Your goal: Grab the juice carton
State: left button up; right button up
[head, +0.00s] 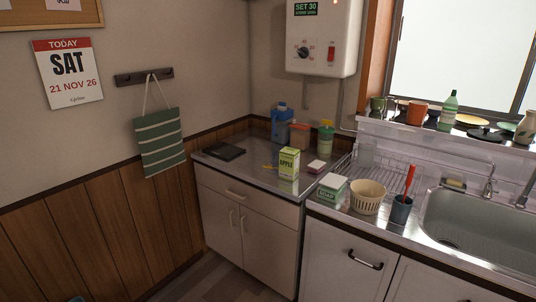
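In the head view the juice carton (289,163), pale with a green label reading "APPLE", stands upright on the steel counter (237,172), near its front edge. Neither of my grippers shows in the head view.
Beside the carton lie a pink-and-white sponge (317,166) and a dark flat object (225,152). Behind it stand a blue container (281,124), an orange box (299,135) and a green bottle (325,138). To the right are a soap box (332,189), a basket (367,197) and the sink (480,229).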

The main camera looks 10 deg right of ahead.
aim_at(289, 157)
jog(key=i+j, duration=0.15)
jog(key=i, duration=0.5)
jog(key=i+j+z, duration=0.1)
jog(key=i, duration=0.6)
jog(key=i+j+z, duration=0.15)
jog(key=z, duration=0.25)
jog(key=j+z, duration=0.35)
jog(key=i+j+z, duration=0.15)
jog(key=z, duration=0.25)
